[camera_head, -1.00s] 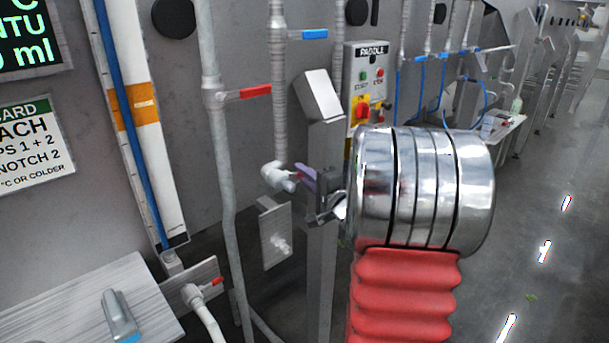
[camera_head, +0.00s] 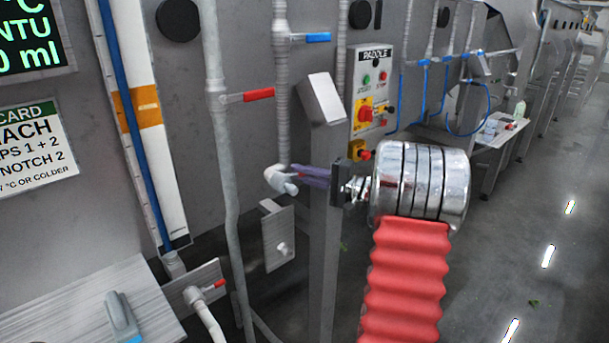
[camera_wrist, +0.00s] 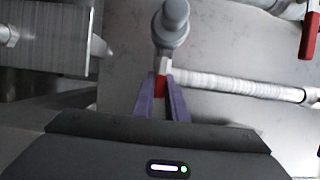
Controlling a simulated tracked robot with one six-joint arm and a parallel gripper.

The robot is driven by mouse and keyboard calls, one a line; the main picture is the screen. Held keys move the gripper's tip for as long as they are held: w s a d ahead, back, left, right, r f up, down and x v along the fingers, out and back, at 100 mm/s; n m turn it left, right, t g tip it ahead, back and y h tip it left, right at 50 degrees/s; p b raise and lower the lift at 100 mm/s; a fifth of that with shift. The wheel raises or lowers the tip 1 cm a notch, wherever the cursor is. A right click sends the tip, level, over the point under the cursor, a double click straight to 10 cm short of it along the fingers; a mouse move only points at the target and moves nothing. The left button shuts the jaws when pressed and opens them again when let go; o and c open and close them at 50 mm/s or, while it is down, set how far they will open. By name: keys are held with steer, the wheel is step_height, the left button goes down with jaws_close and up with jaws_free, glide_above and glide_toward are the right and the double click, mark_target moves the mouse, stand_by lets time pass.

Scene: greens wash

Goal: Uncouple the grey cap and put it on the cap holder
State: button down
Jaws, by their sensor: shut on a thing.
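A pale grey fitting (camera_head: 279,179) sits at the lower end of a vertical ribbed pipe. A rounded grey cap (camera_head: 291,188) appears to be on its end, and shows at the top of the wrist view (camera_wrist: 173,14). My gripper (camera_head: 303,173) has purple fingers and reaches the fitting from the right. In the wrist view, the fingers (camera_wrist: 161,82) are shut on a small red part (camera_wrist: 160,86), apparently a lever beside the cap. The fingers hide part of it. A plate with a grey peg (camera_head: 283,248), apparently the cap holder, is below the fitting. It shows at left in the wrist view (camera_wrist: 48,40).
A vertical pipe with a red-handled valve (camera_head: 245,97) stands left of the fitting. A slanted-top grey post (camera_head: 321,100) is behind my gripper. The paddle control box (camera_head: 371,95) is further right. A metal bench (camera_head: 80,305) is at the lower left. The floor is open at right.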

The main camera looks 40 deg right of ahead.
steer(key=shift+w+n+y, duration=0.1)
steer(key=shift+n+y, duration=0.2)
steer(key=shift+y, duration=0.1)
steer(key=c, duration=1.8)
jaws_free()
steer(key=shift+o, duration=0.2)
steer(key=v, duration=1.3)
steer(key=shift+s+d, duration=0.25)
steer(key=shift+s, duration=0.1)
